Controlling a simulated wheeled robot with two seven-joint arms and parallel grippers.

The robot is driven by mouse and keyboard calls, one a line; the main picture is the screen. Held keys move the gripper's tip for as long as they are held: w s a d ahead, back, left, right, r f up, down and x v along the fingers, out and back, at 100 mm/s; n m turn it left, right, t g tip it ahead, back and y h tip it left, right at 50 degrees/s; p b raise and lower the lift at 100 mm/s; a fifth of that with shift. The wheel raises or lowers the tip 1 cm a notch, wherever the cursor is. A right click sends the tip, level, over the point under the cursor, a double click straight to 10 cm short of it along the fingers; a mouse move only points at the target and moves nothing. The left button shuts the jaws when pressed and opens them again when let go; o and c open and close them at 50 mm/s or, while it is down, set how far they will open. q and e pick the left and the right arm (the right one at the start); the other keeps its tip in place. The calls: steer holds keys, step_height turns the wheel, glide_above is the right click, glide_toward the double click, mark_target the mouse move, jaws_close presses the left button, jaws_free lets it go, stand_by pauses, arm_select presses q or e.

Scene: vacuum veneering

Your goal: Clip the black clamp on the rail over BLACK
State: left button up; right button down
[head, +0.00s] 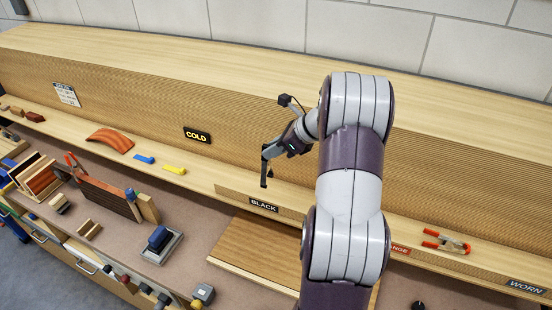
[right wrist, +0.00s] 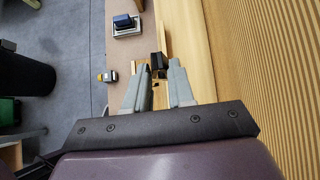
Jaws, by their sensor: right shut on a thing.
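My right gripper (head: 266,168) is above the light wood rail (head: 232,196), just over the BLACK label (head: 264,205). It is shut on a small dark piece, which looks like the black clamp (head: 264,183). In the right wrist view the dark clamp (right wrist: 158,62) sits between the two grey fingertips (right wrist: 159,72). Its shape is too small to make out, and I cannot tell whether it touches the rail. My left gripper is not in view.
An orange-handled clamp (head: 446,242) lies on the ledge at right, between a partly hidden orange label (head: 399,249) and the WORN label (head: 526,286). A COLD sign (head: 197,135) is on the back panel. A blue block on a grey tray (head: 160,244) stands on the bench at left.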

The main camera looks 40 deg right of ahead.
mark_target(269, 165)
steer(key=shift+w+a+f, duration=0.1)
steer(key=shift+w+a, duration=0.3)
steer(key=shift+w, duration=0.15)
steer(key=shift+w+a+f, duration=0.1)
steer(key=shift+w+a, duration=0.25)
steer(key=shift+w, duration=0.2)
steer(key=shift+s+d, duration=0.15)
steer(key=shift+s, duration=0.05)
step_height(269, 165, down, 3)
steer(key=shift+s+r+b, duration=0.15)
steer(key=shift+r+b, duration=0.05)
steer(key=shift+b, duration=0.7)
steer(key=shift+f, duration=0.3)
steer(key=shift+s+d+f+b, duration=0.1)
steer(key=shift+s+f+b, duration=0.05)
steer(key=shift+f+b, duration=0.4)
steer(key=shift+s+d+f+b, duration=0.1)
steer(key=shift+s+f+b, duration=0.05)
steer(key=shift+f+b, duration=0.4)
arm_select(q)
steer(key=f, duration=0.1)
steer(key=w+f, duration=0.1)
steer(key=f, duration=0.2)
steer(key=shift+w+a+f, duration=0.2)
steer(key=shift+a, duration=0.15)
arm_select(e)
steer(key=shift+w+a, duration=0.1)
steer(key=shift+w, duration=0.1)
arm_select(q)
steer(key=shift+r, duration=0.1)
